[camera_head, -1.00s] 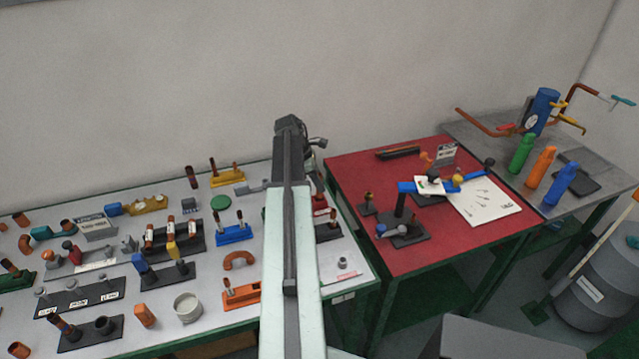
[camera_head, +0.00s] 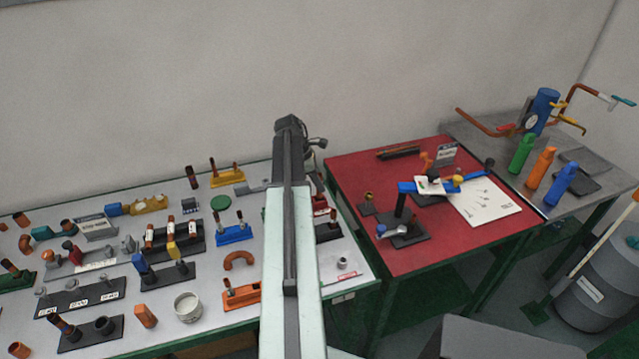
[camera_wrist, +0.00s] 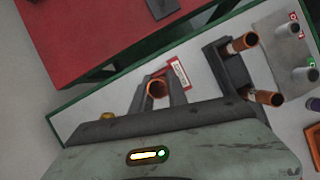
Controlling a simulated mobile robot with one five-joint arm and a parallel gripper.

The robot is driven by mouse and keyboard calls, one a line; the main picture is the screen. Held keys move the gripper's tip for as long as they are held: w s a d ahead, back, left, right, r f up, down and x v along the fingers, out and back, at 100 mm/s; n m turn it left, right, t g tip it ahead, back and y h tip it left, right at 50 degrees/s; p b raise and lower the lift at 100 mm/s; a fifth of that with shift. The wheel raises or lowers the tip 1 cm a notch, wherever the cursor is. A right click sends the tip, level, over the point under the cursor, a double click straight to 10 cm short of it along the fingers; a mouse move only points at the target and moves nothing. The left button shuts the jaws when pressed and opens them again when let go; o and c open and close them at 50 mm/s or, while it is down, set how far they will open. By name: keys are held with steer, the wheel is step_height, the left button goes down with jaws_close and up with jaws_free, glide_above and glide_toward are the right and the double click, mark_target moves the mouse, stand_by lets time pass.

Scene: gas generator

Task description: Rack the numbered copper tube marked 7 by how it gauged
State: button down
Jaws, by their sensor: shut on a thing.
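My gripper (camera_wrist: 157,92) is shut on a copper tube (camera_wrist: 157,87) in the wrist view. The tube is seen nearly end-on, its open mouth toward the camera, between the two dark fingers. Its number is not visible, and I cannot tell whether its lower end touches anything. A dark rack (camera_wrist: 232,62) right of the gripper holds two copper tubes. In the head view my arm hides the gripper; the dark rack (camera_head: 328,238) shows partly beside the arm.
A red-and-white label (camera_wrist: 180,73) lies beside the held tube. In the head view, a small grey collar (camera_head: 342,263) stands near the grey table's right end. Several stands crowd that table left of my arm. The red table (camera_head: 345,185) stands to the right.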

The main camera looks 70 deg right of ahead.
steer(key=shift+f+b, duration=2.05)
steer(key=shift+f, duration=0.05)
steer(key=c, duration=1.2)
jaws_free()
steer(key=shift+r, duration=0.1)
steer(key=shift+c, duration=0.2)
steer(key=shift+r, duration=0.1)
steer(key=p+v, duration=0.7)
steer(key=shift+w+r, duration=0.15)
steer(key=shift+r, duration=0.05)
